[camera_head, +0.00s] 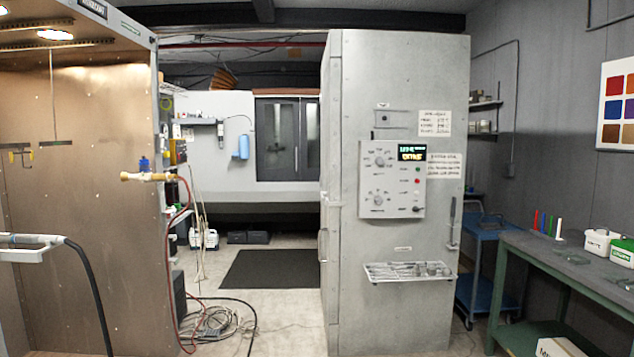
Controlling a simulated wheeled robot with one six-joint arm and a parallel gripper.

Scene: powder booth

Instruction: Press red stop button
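A small red button (417,181) sits on the right side of the control panel (378,208). The panel is mounted on the front of a tall grey cabinet (393,312). A small green light or button (418,169) is just above the red one, and more small buttons are below it. A lit display (412,153) is above them, and two round dials (379,159) are to the left. Nothing covers the red button. My gripper is not in view.
A booth with copper-coloured walls (95,130) is at left, with a hose and cables (212,322) on the floor. A tool tray (408,272) juts out below the panel. A green workbench (575,262) and blue cart (484,292) stand at right. A dark mat (270,268) lies behind.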

